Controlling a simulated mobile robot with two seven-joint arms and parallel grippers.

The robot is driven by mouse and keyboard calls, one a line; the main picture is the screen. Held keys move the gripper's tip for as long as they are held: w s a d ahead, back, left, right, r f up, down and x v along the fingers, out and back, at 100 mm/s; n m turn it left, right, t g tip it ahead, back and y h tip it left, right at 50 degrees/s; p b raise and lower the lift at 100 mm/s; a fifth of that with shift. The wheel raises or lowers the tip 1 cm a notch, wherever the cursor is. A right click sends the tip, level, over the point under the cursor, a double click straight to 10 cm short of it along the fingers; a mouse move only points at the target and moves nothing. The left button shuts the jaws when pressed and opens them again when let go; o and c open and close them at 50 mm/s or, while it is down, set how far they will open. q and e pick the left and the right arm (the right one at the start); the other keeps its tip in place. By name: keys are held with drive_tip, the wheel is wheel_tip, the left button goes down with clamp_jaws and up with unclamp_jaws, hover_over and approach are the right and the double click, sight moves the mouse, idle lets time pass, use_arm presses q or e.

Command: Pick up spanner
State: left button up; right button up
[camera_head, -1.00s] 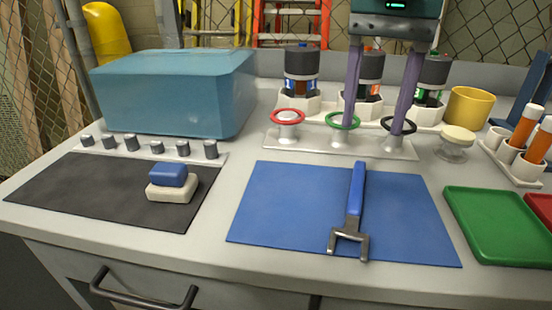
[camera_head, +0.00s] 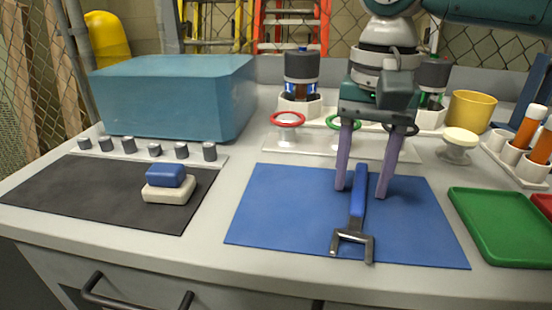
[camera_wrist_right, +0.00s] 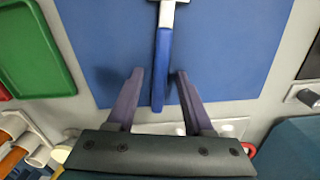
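The spanner (camera_head: 356,207) lies on the blue mat (camera_head: 285,205), its blue handle pointing away and its grey open jaw toward the table's front edge. My right gripper (camera_head: 361,193) is open above the mat, with one purple finger on each side of the handle's far end. In the right wrist view the blue handle (camera_wrist_right: 161,65) reaches between the two open fingers (camera_wrist_right: 160,82), with a gap on both sides. The fingers do not touch it. My left gripper does not show.
Behind the mat stand a white plate with coloured rings (camera_head: 286,120) and dark-capped bottles (camera_head: 301,72). A green tray (camera_head: 503,225) is at the right. A black mat (camera_head: 95,190) with a blue-and-white block (camera_head: 168,183) lies left. A large blue box (camera_head: 175,95) stands behind it.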

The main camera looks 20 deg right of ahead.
clamp_jaws()
drive_tip(key=shift+r, duration=0.1)
idle(0.4)
